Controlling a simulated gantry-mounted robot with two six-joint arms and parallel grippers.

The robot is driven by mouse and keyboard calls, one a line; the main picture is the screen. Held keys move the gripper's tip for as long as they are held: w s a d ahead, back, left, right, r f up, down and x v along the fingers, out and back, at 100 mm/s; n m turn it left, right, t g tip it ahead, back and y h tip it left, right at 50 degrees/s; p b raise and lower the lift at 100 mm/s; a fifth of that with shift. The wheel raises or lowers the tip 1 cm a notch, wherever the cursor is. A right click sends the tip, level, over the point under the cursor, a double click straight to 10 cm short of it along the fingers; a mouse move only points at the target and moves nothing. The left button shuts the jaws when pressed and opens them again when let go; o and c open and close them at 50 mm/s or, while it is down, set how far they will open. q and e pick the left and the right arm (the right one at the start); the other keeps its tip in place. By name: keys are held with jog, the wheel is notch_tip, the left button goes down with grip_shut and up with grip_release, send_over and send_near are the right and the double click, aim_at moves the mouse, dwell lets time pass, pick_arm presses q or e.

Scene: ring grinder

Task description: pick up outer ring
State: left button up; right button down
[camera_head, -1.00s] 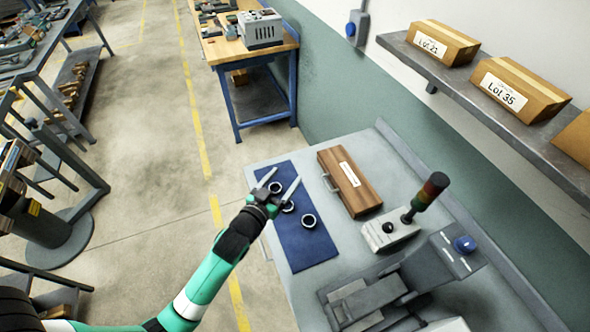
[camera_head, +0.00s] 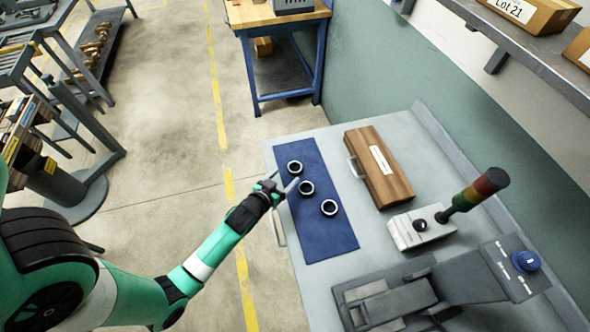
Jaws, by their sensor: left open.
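Three dark-rimmed rings lie in a row on the blue mat (camera_head: 325,239). The far ring (camera_head: 295,167) is nearest the mat's back edge. The middle ring (camera_head: 306,188) lies just right of my left gripper's fingertips. The near ring (camera_head: 329,208) is farther to the right. Which of them is the outer ring I cannot tell. My left gripper (camera_head: 283,180) is open and empty over the mat's left edge, its fingers pointing toward the far and middle rings. It appears apart from them. My right gripper is not in view.
A wooden case (camera_head: 383,170) lies right of the mat. A control box (camera_head: 420,228) with a signal light (camera_head: 476,192) stands behind a grey machine (camera_head: 395,300). A shelf with boxes (camera_head: 530,50) hangs at the upper right. The mat's front part is clear.

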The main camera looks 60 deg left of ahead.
aim_at(298, 165)
pick_arm(q)
jog(key=shift+x, duration=0.85)
jog(key=shift+w+a+f, duration=0.2)
jog(key=shift+w+f, duration=0.1)
jog(key=b+x, duration=0.1)
jog(key=x, duration=0.3)
jog(key=shift+w+a+f+b, duration=0.1)
jog(key=shift+b, duration=0.3)
jog(key=c, duration=1.2)
jog(key=shift+c, duration=0.2)
